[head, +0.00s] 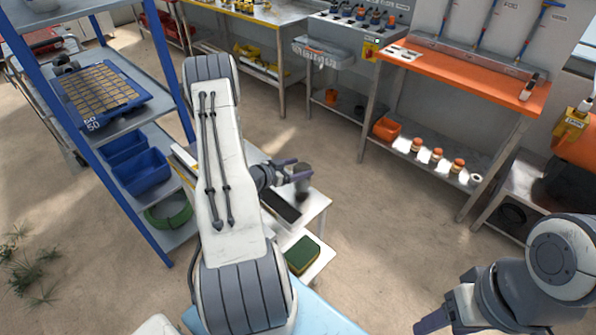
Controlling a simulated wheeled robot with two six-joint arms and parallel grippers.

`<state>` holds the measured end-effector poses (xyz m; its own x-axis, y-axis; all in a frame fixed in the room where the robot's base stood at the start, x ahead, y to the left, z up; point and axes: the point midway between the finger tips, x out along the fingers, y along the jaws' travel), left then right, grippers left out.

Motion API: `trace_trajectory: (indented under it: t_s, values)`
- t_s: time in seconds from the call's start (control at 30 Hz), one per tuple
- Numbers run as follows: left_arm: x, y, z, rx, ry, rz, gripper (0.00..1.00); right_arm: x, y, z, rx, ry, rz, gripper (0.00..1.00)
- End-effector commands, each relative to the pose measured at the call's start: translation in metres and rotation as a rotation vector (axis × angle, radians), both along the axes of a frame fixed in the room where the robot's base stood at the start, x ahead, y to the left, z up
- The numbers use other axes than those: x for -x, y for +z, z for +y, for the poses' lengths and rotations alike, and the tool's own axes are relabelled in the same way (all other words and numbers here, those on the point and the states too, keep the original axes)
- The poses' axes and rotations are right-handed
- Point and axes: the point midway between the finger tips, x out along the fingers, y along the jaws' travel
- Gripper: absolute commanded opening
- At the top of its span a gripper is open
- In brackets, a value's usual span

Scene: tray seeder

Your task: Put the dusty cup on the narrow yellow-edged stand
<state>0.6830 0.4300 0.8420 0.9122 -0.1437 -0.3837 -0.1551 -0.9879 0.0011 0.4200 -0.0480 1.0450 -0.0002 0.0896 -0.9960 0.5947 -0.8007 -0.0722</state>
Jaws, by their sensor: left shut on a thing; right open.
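My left gripper (297,172) is shut on a small dark grey-brown cup (302,189), in the middle of the head view. It holds the cup over or beside a small white table (316,206); I cannot tell the height. A yellow edge of a narrow stand (184,158) shows just left of my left arm, which hides most of that stand. My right gripper (432,322) is open and empty at the bottom right, partly cut off by the frame.
A dark flat pad (281,206) lies on the white table. A green sponge-like block (302,253) is on a lower white surface. A blue-framed shelf (104,120) stands left, and an orange-topped bench (462,75) at the back right. Open floor lies between.

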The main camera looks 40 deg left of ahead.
Motion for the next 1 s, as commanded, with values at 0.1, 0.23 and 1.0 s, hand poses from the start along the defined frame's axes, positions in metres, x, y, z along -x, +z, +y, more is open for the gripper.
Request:
trace_trajectory:
  t_s: [0.1,0.23,1.0]
  values:
    - [0.000,-0.015,-0.001,0.002,0.000,-0.001,0.00,0.000,0.003,0.000,0.000,0.000,0.000,0.60]
    - [-0.001,-0.020,-0.001,0.000,0.000,-0.003,0.00,0.000,0.003,0.000,0.000,0.000,0.000,0.60]
    - [0.005,-0.018,0.001,-0.001,0.003,-0.001,1.00,0.000,0.002,0.000,0.000,0.000,0.000,0.60]
